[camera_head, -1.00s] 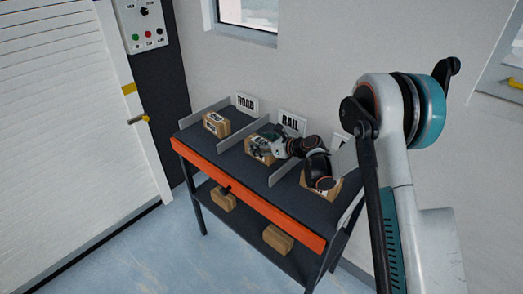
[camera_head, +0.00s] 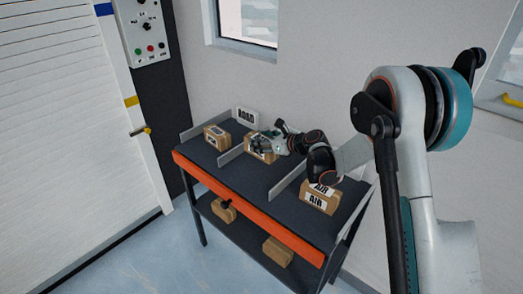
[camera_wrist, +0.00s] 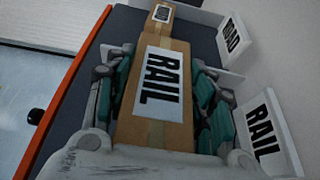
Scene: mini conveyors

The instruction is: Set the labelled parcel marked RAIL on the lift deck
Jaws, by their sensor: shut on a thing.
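The RAIL parcel (camera_wrist: 158,130) is a brown cardboard box with a white label in the wrist view. My gripper (camera_wrist: 159,82) is shut on it, with teal-padded fingers along both long sides. In the head view, the parcel (camera_head: 263,157) is partly covered by my gripper (camera_head: 264,143), over the middle lane of the dark bench. I cannot tell whether it touches the bench surface. I cannot make out a lift deck in either view.
The orange-edged bench (camera_head: 250,213) has low lane dividers. The ROAD parcel (camera_head: 217,137) stands in the left lane, the AIR parcel (camera_head: 318,201) in the right. Two boxes lie on the lower shelf. A RAIL sign (camera_wrist: 262,135) stands close to my gripper. Floor in front is clear.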

